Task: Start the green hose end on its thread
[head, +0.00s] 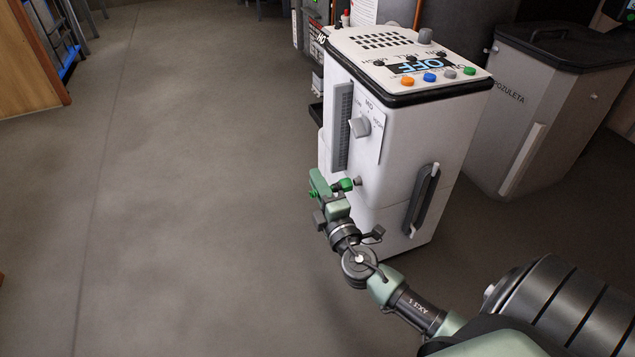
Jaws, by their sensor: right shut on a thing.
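The white furnace heater (395,150) stands upright in the middle right. A small bright green piece, which looks like the green hose end (346,184), is at the heater's lower left face. It is beside a small dark grey stub (358,181), which may be the thread. From this angle I cannot tell whether they touch. My right gripper (333,190) is shut on the green hose end, left of the stub. The fingers partly hide the hold, and no hose length is clear. My left gripper is not in view.
The heater has a knob (360,127) on its front and a dark handle (423,199) on its side. Several coloured buttons are on its top. A grey bin (545,110) stands at the right. The floor (170,200) to the left is clear.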

